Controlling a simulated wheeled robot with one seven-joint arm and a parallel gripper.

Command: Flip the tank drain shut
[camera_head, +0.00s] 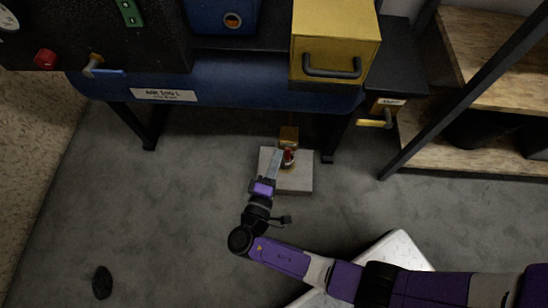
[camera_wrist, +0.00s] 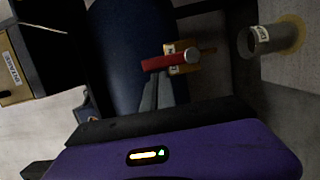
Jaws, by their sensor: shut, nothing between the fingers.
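The tank drain is a small brass valve (camera_head: 289,134) under the blue tank (camera_head: 230,80). In the wrist view its brass body (camera_wrist: 181,47) carries a red lever (camera_wrist: 157,63) with a silver nut at one end. The lever points left toward the tank, roughly in line with the valve's outlet. In the head view the red lever (camera_head: 288,153) shows beside my fingertips. My gripper (camera_head: 278,156) is shut and empty, its tips close to the lever. In the wrist view the shut fingers (camera_wrist: 160,82) end just below the lever; I cannot tell whether they touch it.
A grey pad (camera_head: 295,180) lies on the floor under the drain. A labelled grey cylinder (camera_wrist: 272,38) stands right of the valve in the wrist view. Wooden shelves (camera_head: 470,150) stand at right.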

